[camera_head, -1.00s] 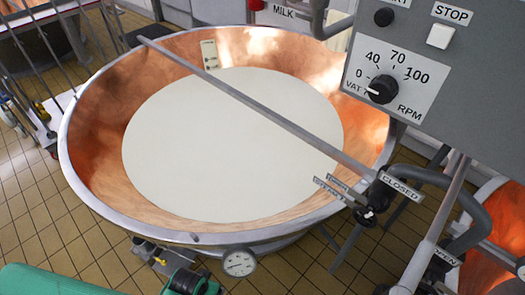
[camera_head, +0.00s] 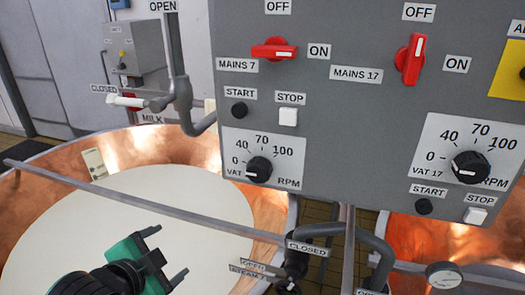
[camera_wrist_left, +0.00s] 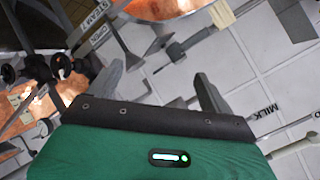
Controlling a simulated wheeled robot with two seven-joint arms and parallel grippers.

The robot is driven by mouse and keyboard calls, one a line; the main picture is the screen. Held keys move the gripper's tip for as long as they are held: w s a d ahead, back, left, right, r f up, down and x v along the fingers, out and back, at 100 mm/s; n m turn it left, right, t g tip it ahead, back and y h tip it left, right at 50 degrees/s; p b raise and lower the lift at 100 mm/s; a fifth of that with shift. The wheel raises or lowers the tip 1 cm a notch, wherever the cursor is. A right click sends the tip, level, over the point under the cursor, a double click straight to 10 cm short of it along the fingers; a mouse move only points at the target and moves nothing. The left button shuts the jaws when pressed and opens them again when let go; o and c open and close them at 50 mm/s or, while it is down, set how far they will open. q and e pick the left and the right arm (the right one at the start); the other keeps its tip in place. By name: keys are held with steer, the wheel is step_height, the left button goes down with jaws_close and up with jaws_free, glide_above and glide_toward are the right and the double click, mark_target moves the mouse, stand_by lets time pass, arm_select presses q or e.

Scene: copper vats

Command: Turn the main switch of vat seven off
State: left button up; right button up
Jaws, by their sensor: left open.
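The main switch of vat seven (camera_head: 274,49) is a red rotary handle on the grey control panel (camera_head: 345,105), above the label MAINS 7. Its handle lies level, pointing at ON on the right; OFF is printed above it. My left gripper (camera_head: 168,255) is at the lower left of the head view, over the white vat surface, well below and left of the switch. Its fingers are apart and empty. The open fingers also show in the left wrist view (camera_wrist_left: 160,82), where I cannot make out the switch. My right gripper is not in view.
A similar red switch, MAINS 17 (camera_head: 410,59), stands upright at OFF on the right. Below are start and stop buttons and speed dials (camera_head: 259,169). A pipe (camera_head: 180,85) runs left of the panel. A long bar (camera_head: 140,202) crosses the copper vat (camera_head: 60,160).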

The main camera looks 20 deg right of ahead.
arm_select(q)
steer(key=d+r+m+t+h, duration=0.15)
steer(key=d+r+m, duration=0.4)
steer(key=r, duration=0.55)
steer(key=m+t+h, duration=0.3)
steer(key=m, duration=1.9)
glide_toward(272, 53)
steer(key=p+x, duration=0.6)
steer(key=x, duration=0.2)
steer(key=shift+r, duration=0.15)
steer(key=shift+x, duration=0.8)
steer(key=shift+c, duration=0.4)
